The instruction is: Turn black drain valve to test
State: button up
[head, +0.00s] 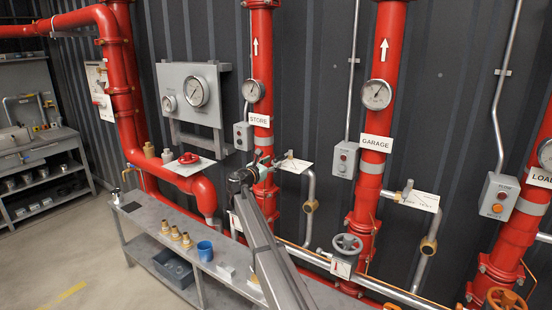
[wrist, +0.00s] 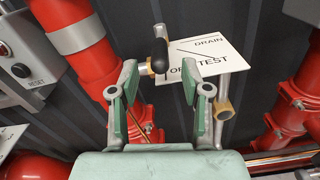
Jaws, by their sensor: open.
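The drain valve's black handle (wrist: 159,55) stands nearly upright in the wrist view, in front of a white placard (wrist: 207,58) marked DRAIN and TEST. Another word, starting "OF", is partly hidden. The handle joins a silver valve body (wrist: 144,69) beside the red pipe. My gripper (wrist: 174,72) is open. In the picture the handle lies between its two green fingers, closer to the left one; I cannot tell whether they touch. In the head view my gripper (head: 263,166) is at the STORE riser (head: 262,80), left of the same placard (head: 294,166), and hides the handle.
The GARAGE riser (head: 376,130) with its own drain placard (head: 411,200) and a grey handwheel (head: 347,246) stands to the right. A curved drain pipe (head: 310,188) drops below the placard. A grey bench (head: 165,228) with brass fittings and a blue cup (head: 205,251) is at left.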

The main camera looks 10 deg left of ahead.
aim_at(274, 162)
jog(key=shift+p+x, duration=0.4)
jog(key=shift+x, duration=1.3)
grip_shut()
